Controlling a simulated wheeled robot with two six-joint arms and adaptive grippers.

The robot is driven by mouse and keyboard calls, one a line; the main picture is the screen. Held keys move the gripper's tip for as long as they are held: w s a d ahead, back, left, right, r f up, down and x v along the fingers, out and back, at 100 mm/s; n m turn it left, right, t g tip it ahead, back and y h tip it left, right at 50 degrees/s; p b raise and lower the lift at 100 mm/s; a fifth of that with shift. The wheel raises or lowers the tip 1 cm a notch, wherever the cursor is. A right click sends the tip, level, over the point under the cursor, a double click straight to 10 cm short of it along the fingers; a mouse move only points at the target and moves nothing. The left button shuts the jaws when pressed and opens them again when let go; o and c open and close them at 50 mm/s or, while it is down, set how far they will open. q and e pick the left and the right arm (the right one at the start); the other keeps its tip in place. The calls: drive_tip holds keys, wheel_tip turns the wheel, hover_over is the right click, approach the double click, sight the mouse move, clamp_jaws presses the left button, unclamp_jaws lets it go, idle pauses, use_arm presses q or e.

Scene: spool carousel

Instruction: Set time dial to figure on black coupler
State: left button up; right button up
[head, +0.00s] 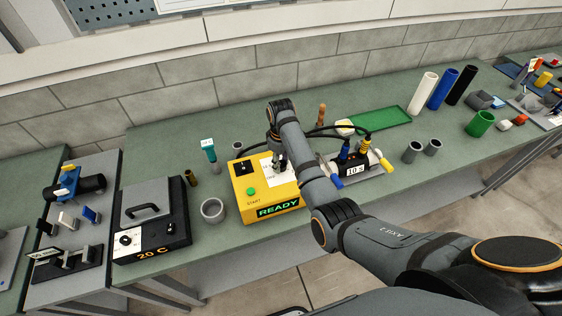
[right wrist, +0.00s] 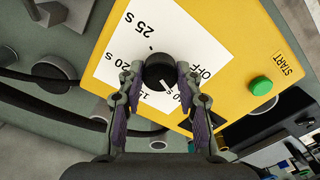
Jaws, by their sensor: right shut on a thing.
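The yellow control box (head: 238,188) stands on the bench with a lit READY display and a green START button. Its time dial is a black knob (right wrist: 158,66) on a white label panel (right wrist: 112,55) with OFF and several second marks. My right gripper (right wrist: 160,76) is shut on the knob, one finger on each side. The knob's white line points to the lower right in the right wrist view, towards a partly covered mark ending in "0 S". The black coupler (head: 347,159) stands right of the box and bears the figure "10 S". My left gripper is out of view.
Blue and yellow plugs with black cables join at the coupler. A grey ring cup (head: 212,210) and a black 20 C heater box (head: 152,243) stand left of the yellow box. A green tray (head: 380,118) lies behind the coupler. Two grey cups (head: 412,151) stand to the right.

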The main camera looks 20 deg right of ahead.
drive_tip(key=shift+m, duration=0.9)
drive_tip(key=o, duration=1.2)
drive_tip(key=shift+c, duration=0.2)
drive_tip(key=shift+r, duration=0.35)
wheel_tip(320, 180, up, 7)
drive_tip(key=shift+f, duration=0.1)
